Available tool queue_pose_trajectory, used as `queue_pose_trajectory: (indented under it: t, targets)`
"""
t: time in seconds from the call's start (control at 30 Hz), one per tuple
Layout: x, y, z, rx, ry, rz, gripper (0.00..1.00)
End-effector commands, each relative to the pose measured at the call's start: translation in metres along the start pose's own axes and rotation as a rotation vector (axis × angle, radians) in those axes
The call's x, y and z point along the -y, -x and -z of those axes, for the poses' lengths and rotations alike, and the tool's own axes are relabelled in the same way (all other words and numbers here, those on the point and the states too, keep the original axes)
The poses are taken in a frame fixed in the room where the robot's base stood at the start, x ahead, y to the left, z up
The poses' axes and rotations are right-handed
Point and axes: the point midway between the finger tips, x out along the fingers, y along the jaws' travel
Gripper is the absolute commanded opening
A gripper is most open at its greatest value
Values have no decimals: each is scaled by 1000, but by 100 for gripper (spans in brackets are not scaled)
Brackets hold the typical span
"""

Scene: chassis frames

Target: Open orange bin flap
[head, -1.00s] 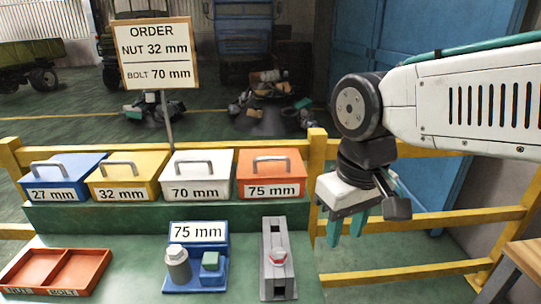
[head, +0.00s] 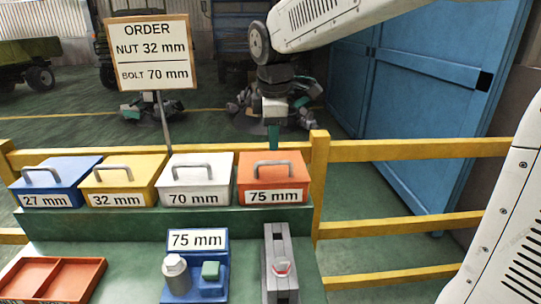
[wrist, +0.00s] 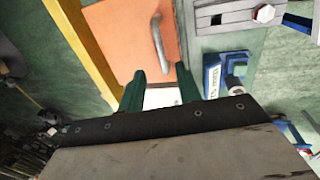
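The orange bin (head: 255,187), labelled 75 mm, stands at the right end of the row with its flap down. The flap's grey handle (head: 273,164) lies on top; in the wrist view the handle (wrist: 158,38) shows on the orange flap (wrist: 120,35). My gripper (head: 273,148) points down behind and above the flap in the head view. In the wrist view my gripper (wrist: 160,69) has its teal fingers apart, with nothing between them. The handle appears beyond the fingertips, apart from them.
White 70 mm (head: 195,185), yellow 32 mm (head: 122,185) and blue 27 mm (head: 50,185) bins stand to the left. An order sign (head: 147,55) rises behind. A yellow rail (head: 420,148) runs behind the bins. A blue fixture (head: 205,290), grey block (head: 281,292) and red tray (head: 85,288) sit in front.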

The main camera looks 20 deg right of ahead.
Motion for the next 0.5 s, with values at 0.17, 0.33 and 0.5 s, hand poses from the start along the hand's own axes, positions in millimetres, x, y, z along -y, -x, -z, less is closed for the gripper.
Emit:
queue_pose_trajectory:
  t: [0.17,0.33,0.5]
  targets:
    - [1,-31,0,2,-1,5,34]
    - [1,-53,0,1,-2,3,34]
    - [1,-63,0,0,-2,2,34]
